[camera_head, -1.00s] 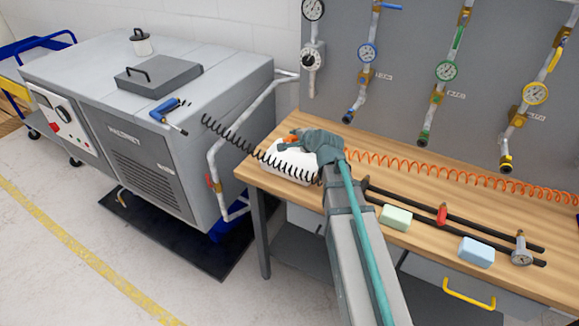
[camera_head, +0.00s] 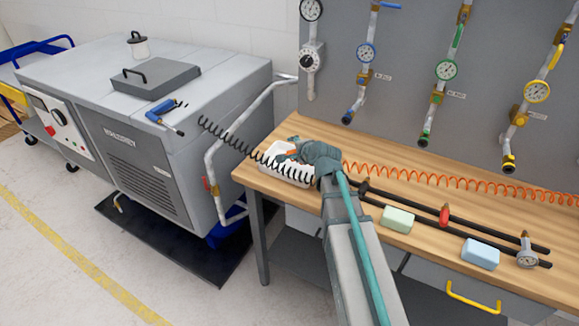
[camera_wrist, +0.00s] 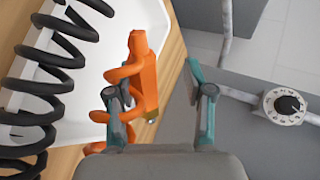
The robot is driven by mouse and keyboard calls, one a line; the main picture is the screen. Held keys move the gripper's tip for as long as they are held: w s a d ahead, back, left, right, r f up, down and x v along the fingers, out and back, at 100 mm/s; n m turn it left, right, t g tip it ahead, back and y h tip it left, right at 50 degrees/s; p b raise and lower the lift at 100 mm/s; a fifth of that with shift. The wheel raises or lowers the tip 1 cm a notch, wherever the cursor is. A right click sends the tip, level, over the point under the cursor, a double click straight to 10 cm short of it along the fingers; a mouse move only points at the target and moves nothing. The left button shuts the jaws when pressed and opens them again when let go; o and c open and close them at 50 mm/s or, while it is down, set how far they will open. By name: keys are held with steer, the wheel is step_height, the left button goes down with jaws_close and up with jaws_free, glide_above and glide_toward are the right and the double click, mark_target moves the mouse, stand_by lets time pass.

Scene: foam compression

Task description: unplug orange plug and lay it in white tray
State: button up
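The orange plug (camera_wrist: 148,72), with a bit of orange coil, is between my gripper's fingers in the wrist view, close beside the left finger. A clear gap separates it from the right finger. My gripper (camera_wrist: 160,95) is open. The white tray (camera_wrist: 112,32) lies beyond the plug, which overlaps its right edge in this view. I cannot tell whether the plug touches the tray.
A black coiled hose (camera_head: 235,140) crosses in front of the tray. An orange coiled hose (camera_head: 440,178) runs right along the bench. Green (camera_head: 397,218) and blue (camera_head: 480,253) foam blocks and black rails lie to the right. The gauge panel (camera_head: 410,40) stands behind.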

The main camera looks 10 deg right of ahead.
steer(key=v, duration=1.2)
steer(key=shift+a, duration=0.1)
